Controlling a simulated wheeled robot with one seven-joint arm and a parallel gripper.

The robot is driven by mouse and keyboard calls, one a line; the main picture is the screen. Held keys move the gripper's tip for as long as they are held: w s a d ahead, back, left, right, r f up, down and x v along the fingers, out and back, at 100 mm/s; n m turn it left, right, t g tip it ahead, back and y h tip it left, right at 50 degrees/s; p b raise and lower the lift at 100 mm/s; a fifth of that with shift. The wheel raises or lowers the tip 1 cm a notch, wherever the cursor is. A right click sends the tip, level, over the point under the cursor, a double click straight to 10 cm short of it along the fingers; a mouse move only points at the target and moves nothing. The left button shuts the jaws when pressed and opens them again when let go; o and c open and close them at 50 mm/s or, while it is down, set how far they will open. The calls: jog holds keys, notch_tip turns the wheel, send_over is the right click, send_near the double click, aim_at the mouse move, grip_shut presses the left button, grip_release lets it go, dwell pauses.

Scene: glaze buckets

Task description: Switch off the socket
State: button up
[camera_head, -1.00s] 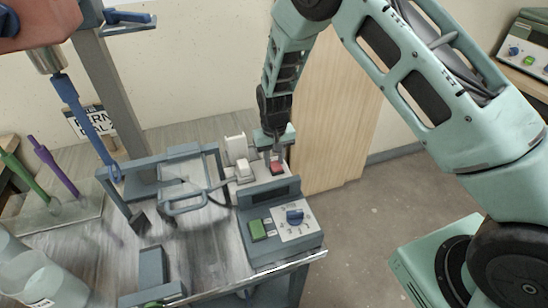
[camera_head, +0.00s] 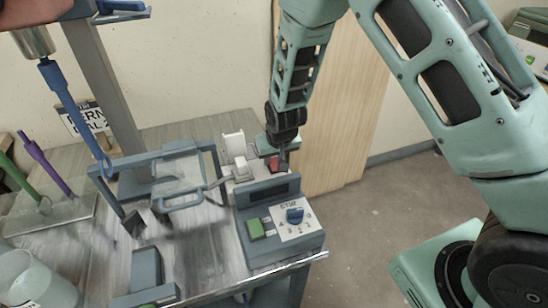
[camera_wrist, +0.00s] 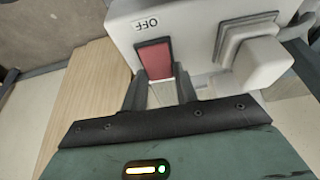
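The socket is a white box (camera_head: 242,183) on the bench behind the control unit, with a red rocker switch (camera_head: 274,163) at its right end. In the wrist view the red switch (camera_wrist: 155,58) sits below a label reading OFF, and a white plug (camera_wrist: 262,62) is in the outlet beside it. My gripper (camera_head: 284,162) points down just right of the switch. In the wrist view my gripper (camera_wrist: 161,78) has its two fingers a little apart with nothing between them, at the switch's lower edge. I cannot tell whether they touch it.
A grey control unit (camera_head: 283,242) with a blue knob and green button stands in front of the socket. A blue-grey frame with a clear guard (camera_head: 178,172) stands left. A wooden panel (camera_head: 335,110) stands behind my gripper. Open floor lies right.

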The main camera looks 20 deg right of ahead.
jog(key=o, duration=0.4)
jog(key=shift+r, duration=0.1)
jog(key=p+v, duration=0.1)
jog(key=v, duration=1.6)
jog(key=shift+r, duration=0.1)
jog(key=s+a+r+n+g, duration=0.1)
jog(key=s+a+r+n, duration=0.1)
jog(key=s, duration=0.6)
jog(key=s+a+r+n+g+p, duration=0.1)
jog(key=s+a+r+n, duration=0.1)
jog(key=s, duration=0.7)
jog(key=s+a+r+n+g, duration=0.2)
jog(key=s+n, duration=0.1)
jog(key=s, duration=0.6)
jog(key=shift+s+r+n+y+p, duration=0.25)
jog(key=shift+n+y+p, duration=0.05)
jog(key=shift+p, duration=0.1)
